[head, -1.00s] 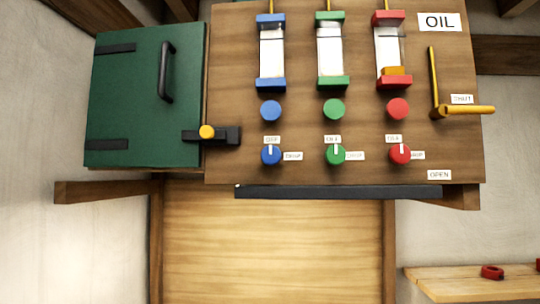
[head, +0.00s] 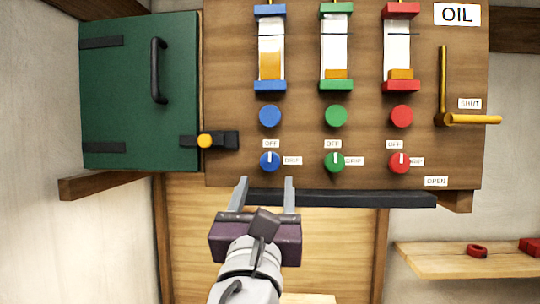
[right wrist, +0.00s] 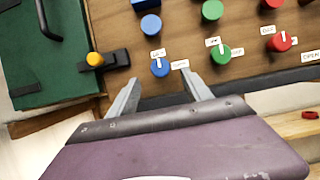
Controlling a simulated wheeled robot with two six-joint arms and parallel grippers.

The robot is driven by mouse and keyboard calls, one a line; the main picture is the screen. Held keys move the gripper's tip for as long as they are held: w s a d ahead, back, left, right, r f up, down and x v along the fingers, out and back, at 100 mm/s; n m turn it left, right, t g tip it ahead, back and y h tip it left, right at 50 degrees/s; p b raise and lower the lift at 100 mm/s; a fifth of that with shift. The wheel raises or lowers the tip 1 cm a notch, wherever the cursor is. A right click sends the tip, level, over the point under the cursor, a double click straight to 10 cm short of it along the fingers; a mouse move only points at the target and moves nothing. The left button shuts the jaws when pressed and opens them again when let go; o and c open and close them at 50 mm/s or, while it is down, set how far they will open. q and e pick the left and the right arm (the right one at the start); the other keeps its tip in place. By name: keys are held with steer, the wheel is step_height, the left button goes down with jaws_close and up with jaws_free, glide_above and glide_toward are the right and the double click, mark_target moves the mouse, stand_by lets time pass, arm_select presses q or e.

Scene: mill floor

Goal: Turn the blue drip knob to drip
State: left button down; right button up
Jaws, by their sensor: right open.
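The blue drip knob (head: 269,161) is on the wooden panel, low in the left column; its white mark points up to the OFF label, and a DRIP label sits to its right. It also shows in the right wrist view (right wrist: 160,68). My right gripper (head: 266,184) is open and empty, its fingers pointing up just below the knob; in the right wrist view the fingertips (right wrist: 160,82) lie on either side below the knob, not around it. My left gripper is not in view.
A blue button (head: 269,116) and a sight glass (head: 270,52) with amber oil are above the knob. A green knob (head: 335,161) and a red knob (head: 399,162) stand to the right. A dark ledge (head: 350,198) runs beneath. A green cabinet (head: 135,100) is left.

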mark_target(270, 162)
steer(key=p+x, duration=0.5)
steer(key=x, duration=0.3)
steer(key=shift+w+p, duration=0.25)
steer(key=shift+p, duration=0.1)
steer(key=shift+w, duration=0.5)
steer(key=shift+s, duration=0.1)
jaws_close()
